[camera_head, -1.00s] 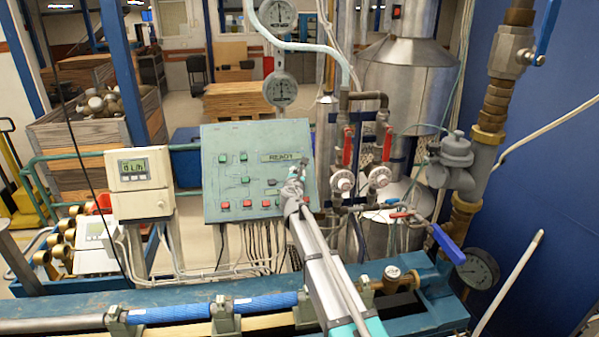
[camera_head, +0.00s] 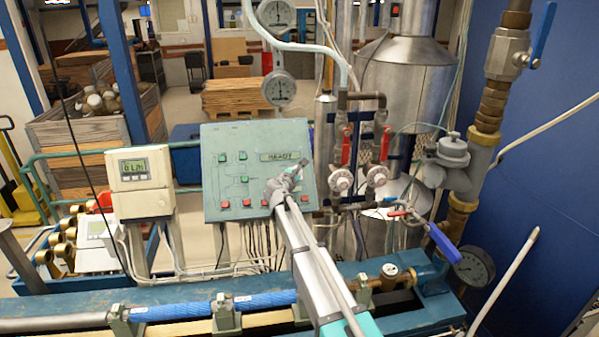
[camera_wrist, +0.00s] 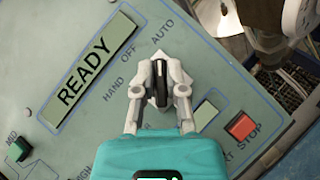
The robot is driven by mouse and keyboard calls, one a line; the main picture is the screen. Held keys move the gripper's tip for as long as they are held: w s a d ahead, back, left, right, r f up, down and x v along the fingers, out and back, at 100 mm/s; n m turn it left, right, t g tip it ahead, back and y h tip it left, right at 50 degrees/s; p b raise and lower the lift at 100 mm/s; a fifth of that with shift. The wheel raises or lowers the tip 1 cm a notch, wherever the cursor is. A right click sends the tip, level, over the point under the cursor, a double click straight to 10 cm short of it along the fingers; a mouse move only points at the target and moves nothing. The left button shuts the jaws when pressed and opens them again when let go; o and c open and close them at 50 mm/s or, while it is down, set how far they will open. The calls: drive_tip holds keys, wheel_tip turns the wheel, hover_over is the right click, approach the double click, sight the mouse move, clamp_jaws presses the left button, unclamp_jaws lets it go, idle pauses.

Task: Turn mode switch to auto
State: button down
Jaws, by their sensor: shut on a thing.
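The mode switch (camera_wrist: 160,84) is a black knob on the green control panel, seen in the wrist view among the labels HAND, OFF and AUTO (camera_wrist: 162,33). Its long side runs up the picture, roughly in line with AUTO. My gripper (camera_wrist: 160,80) is shut on the knob, with one pale finger on each side. In the head view my gripper (camera_head: 299,168) reaches the right part of the control panel (camera_head: 212,170) and hides the switch there. The panel's display (camera_wrist: 90,72) reads READY.
A red STOP button (camera_wrist: 240,125) sits right of my gripper, and a green button (camera_wrist: 19,149) is at lower left. A white meter box (camera_head: 140,168) stands left of the panel. Pipes with red-handled valves (camera_head: 347,146) stand close on the right.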

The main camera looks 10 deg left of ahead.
drive_tip(key=c, duration=0.7)
unclamp_jaws()
drive_tip(key=shift+f, duration=0.1)
drive_tip(key=shift+w+a+f, duration=0.15)
drive_tip(key=shift+w, duration=0.05)
drive_tip(key=shift+s, duration=0.1)
